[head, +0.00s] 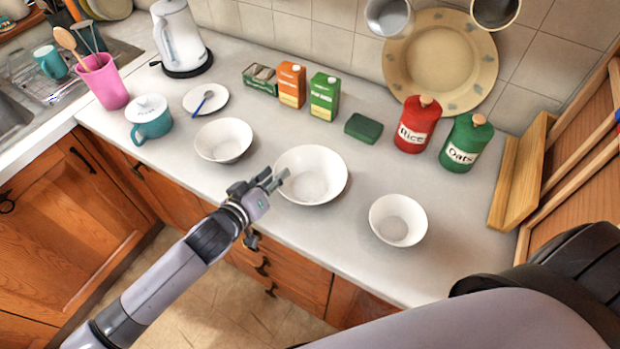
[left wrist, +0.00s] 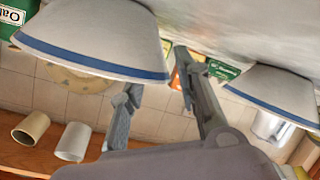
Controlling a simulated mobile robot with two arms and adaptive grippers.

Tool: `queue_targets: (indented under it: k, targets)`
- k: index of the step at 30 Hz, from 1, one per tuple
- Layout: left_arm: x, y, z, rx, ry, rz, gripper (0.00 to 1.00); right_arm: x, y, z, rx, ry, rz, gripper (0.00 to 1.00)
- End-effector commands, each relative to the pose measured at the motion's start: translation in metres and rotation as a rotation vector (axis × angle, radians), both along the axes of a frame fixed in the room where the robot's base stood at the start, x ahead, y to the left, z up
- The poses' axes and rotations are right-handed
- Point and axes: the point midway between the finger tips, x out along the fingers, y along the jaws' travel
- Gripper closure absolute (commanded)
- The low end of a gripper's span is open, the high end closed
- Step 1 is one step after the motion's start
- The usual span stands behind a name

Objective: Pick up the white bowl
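Three white bowls stand on the counter: a left one (head: 223,140), a large middle one (head: 311,175) and a right one (head: 398,220). All look empty and upright. My left gripper (head: 276,179) is at the near left rim of the middle bowl, overlapping its edge in the head view; contact cannot be told. That view is upside down and shows the middle bowl (left wrist: 90,40) and the left bowl (left wrist: 270,95), each with a blue band. My right gripper is out of view.
Behind the bowls stand an orange carton (head: 292,84), a green carton (head: 323,97), a green sponge (head: 363,128), a red rice jar (head: 417,125) and a green oats jar (head: 466,142). The front counter is clear.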

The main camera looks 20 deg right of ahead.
Motion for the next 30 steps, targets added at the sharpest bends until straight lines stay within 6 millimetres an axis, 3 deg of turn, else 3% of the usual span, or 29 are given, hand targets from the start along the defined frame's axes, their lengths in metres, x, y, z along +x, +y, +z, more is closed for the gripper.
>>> queue_targets:
  k: [9, 19, 30]
  targets:
    - [0.021, -0.027, -0.013, 0.0, 0.0, 0.0, 0.7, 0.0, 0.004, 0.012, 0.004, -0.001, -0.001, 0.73]
    - [0.023, -0.029, -0.015, 0.0, 0.0, 0.0, 0.7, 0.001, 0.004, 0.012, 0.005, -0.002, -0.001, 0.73]
    - [0.023, -0.029, -0.015, 0.001, 0.0, 0.001, 0.94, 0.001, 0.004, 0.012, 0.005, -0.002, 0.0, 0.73]
